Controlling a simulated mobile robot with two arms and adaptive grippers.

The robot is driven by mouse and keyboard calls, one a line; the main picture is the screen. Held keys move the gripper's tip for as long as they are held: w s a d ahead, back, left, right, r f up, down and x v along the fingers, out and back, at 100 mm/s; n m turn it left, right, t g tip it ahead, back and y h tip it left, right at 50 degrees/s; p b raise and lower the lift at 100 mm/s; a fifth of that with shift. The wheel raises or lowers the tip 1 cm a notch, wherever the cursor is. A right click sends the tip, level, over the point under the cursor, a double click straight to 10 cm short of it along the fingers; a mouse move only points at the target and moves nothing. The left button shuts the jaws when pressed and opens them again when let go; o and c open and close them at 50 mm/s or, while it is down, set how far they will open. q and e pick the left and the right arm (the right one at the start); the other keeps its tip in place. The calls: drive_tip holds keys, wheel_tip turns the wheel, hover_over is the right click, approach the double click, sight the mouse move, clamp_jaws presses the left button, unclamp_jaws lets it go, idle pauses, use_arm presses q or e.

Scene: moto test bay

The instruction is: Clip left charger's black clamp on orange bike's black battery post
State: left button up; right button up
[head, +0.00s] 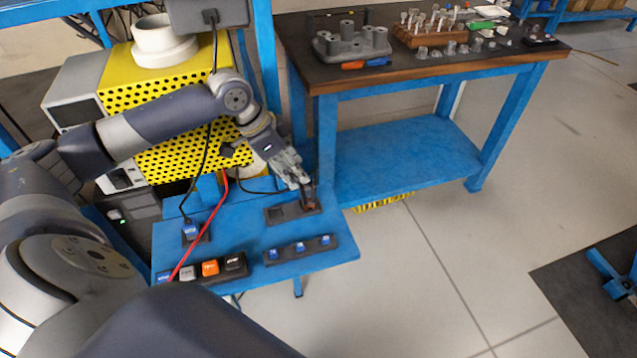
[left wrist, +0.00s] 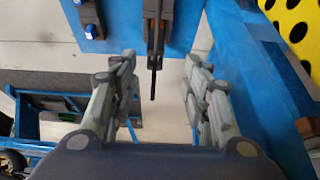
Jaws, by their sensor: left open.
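My left gripper (head: 299,181) reaches down over the blue shelf, its fingers at a dark clamp-like piece (head: 309,199) on a black holder. In the left wrist view the fingers of my left gripper (left wrist: 160,62) are spread apart. A black clamp (left wrist: 155,32) with a thin tip lies in line with the gap between them. No finger visibly touches it. The colour of the clamp's far side is hidden. I cannot make out an orange bike or its battery post. My right gripper is not in view.
The blue shelf (head: 230,262) carries a row of labelled blocks (head: 210,268) and a holder with small blue pieces (head: 300,247). A red cable (head: 203,232) crosses it. A yellow perforated box (head: 190,160) stands behind. A workbench (head: 440,75) stands right; open floor lies beyond.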

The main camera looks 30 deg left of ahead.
sight(308, 195)
use_arm(q)
drive_tip(key=x, duration=0.3)
drive_tip(key=shift+s+d+f, duration=0.15)
drive_tip(key=shift+s+f, duration=0.05)
drive_tip(key=shift+s, duration=0.1)
drive_tip(key=shift+x, duration=0.95)
drive_tip(key=x, duration=0.2)
drive_tip(key=p+x, duration=0.1)
drive_tip(key=x, duration=0.1)
drive_tip(key=shift+s+f, duration=0.15)
drive_tip(key=shift+s, duration=0.05)
drive_tip(key=shift+w+f, duration=0.2)
drive_tip(key=shift+f, duration=0.3)
clamp_jaws()
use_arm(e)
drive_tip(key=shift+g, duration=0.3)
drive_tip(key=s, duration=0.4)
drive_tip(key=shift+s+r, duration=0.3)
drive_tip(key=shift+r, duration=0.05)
